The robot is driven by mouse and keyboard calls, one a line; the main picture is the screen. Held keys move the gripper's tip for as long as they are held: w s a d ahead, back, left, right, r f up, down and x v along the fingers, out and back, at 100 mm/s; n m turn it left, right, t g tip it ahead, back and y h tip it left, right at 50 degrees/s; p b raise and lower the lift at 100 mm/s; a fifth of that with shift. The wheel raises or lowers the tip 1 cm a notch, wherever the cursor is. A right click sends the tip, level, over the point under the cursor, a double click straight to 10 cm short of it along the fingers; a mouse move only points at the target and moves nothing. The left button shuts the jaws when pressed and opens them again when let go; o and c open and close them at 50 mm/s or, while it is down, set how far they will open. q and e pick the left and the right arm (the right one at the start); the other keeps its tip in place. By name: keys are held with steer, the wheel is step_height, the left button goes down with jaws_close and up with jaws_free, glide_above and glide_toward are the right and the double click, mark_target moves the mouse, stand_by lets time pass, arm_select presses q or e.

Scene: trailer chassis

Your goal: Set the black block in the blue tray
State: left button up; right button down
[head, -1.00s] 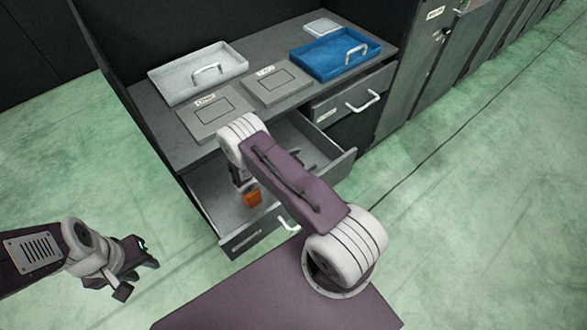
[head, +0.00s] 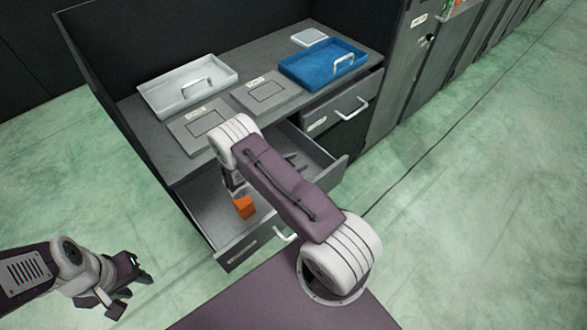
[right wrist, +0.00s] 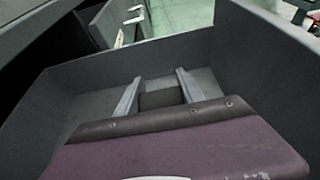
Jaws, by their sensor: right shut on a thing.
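The blue tray (head: 318,74) with a white handle stands on the cabinet top, at the right, and looks empty. My right arm reaches down into the open drawer (head: 237,248). My right gripper (right wrist: 158,88) shows in the right wrist view, its two grey fingers on either side of a dark block (right wrist: 160,99) low inside the drawer, shut on it. In the head view, my arm mostly hides this gripper and the block. My left gripper (head: 128,283) is over the floor at lower left, away from the cabinet; its jaw gap is unclear.
A grey-white tray (head: 165,101) and two labelled grey plates (head: 203,131) are on the cabinet top. A small pale tray (head: 309,37) is behind the blue one. An orange block (head: 243,207) is in the drawer.

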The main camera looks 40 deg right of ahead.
step_height(320, 180, up, 6)
steer(key=shift+r+p, duration=0.2)
steer(key=shift+p, duration=0.2)
